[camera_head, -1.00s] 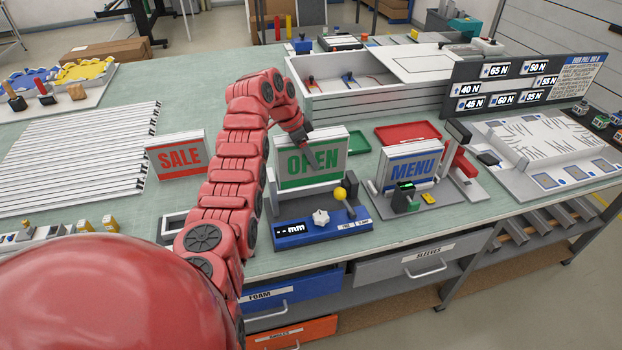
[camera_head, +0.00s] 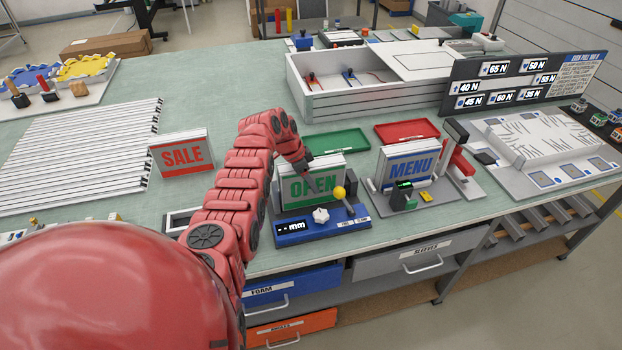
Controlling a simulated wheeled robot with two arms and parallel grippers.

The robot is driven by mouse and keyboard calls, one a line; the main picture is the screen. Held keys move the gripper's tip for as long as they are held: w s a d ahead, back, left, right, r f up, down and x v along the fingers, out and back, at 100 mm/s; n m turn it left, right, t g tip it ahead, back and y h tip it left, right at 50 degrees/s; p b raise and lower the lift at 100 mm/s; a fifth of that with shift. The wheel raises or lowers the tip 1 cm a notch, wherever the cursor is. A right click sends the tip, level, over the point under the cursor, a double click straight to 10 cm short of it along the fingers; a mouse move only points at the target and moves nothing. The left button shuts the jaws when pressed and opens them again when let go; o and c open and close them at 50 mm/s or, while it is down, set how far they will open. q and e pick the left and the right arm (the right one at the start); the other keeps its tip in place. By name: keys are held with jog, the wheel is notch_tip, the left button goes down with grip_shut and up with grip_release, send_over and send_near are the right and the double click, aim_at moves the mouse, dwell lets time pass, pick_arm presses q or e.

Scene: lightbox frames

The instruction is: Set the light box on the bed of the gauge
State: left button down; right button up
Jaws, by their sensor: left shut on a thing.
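The light box with the green word OPEN (camera_head: 329,184) stands upright at the gauge, just behind its blue front panel (camera_head: 325,231). My right gripper is not in view.
A MENU light box (camera_head: 408,166) stands in a fixture to the right. A SALE light box (camera_head: 183,157) stands to the left. Green (camera_head: 338,141) and red (camera_head: 406,131) trays lie behind. A long white open bin (camera_head: 375,100) stands further back.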

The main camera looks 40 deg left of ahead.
pick_arm(q)
jog(key=shift+f+b, duration=0.15)
jog(key=shift+b, duration=0.15)
jog(key=shift+c, duration=0.6)
grip_release()
jog(key=shift+r+p, duration=0.3)
jog(key=b+v, duration=0.3)
jog(key=v, duration=0.7)
jog(key=shift+s+a+r, duration=0.15)
jog(key=shift+a+r, duration=0.1)
jog(key=shift+s+r+b, duration=0.2)
jog(key=shift+r+b, duration=0.1)
jog(key=shift+r, duration=0.3)
